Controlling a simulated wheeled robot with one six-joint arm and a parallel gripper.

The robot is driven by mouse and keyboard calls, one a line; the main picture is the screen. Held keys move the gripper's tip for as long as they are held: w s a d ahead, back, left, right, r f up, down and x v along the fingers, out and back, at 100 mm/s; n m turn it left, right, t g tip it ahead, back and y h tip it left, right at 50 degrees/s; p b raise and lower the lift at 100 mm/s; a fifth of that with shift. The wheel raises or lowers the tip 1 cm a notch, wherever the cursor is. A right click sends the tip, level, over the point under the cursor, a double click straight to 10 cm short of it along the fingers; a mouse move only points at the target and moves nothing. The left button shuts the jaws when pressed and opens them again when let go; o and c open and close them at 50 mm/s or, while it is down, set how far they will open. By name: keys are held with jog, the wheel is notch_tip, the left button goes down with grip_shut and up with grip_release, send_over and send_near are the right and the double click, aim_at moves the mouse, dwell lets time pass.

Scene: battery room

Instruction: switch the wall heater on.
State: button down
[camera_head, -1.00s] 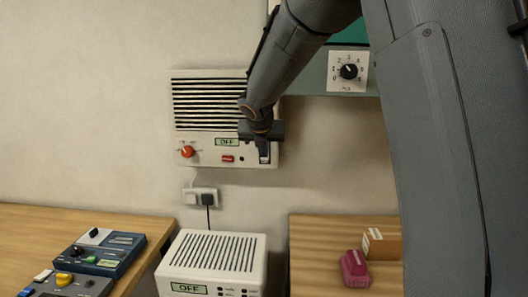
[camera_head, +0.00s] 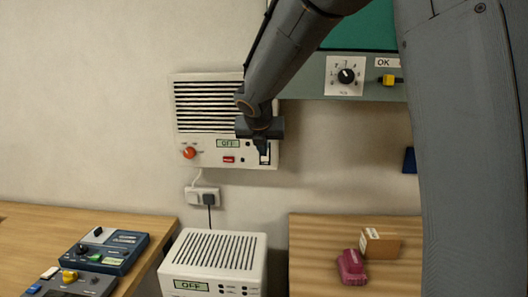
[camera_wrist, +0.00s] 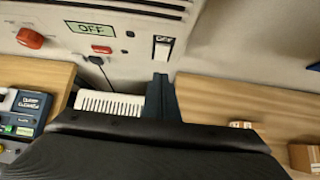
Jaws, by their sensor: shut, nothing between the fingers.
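The wall heater (camera_head: 207,158) is a white box with dark louvres on the wall. Its display reads OFF (camera_head: 228,143). A red knob (camera_head: 189,152) sits at its lower left and a small red switch (camera_head: 228,159) below the display. A white rocker switch (camera_wrist: 163,48) in a dark frame is at its lower right, clear in the wrist view. My gripper (camera_head: 262,146) is shut and empty in front of that corner, partly covering the rocker in the head view. In the wrist view its fingertips (camera_wrist: 160,80) are just below the rocker, seemingly apart from it; the exact gap is unclear.
A white vented unit (camera_head: 213,249), also reading OFF, stands below, near a wall socket (camera_head: 202,196). A blue control box (camera_head: 108,249) is on the left table. A pink item (camera_head: 351,267) and cardboard box (camera_head: 380,243) are on the right table. A green panel with a dial (camera_head: 346,76) hangs upper right.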

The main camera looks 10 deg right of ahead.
jog(key=v, duration=0.8)
jog(key=shift+b, duration=0.4)
jog(key=s+d+f+m+g+y, duration=0.2)
jog(key=s+f+m+g, duration=0.5)
jog(key=s+f+m, duration=1.9)
jog(key=d+f+m+b, duration=0.1)
jog(key=m, duration=0.5)
jog(key=shift+s+f+y, duration=0.35)
jog(key=shift+y, duration=0.05)
jog(key=shift+d+m, duration=0.2)
jog(key=shift+m, duration=0.1)
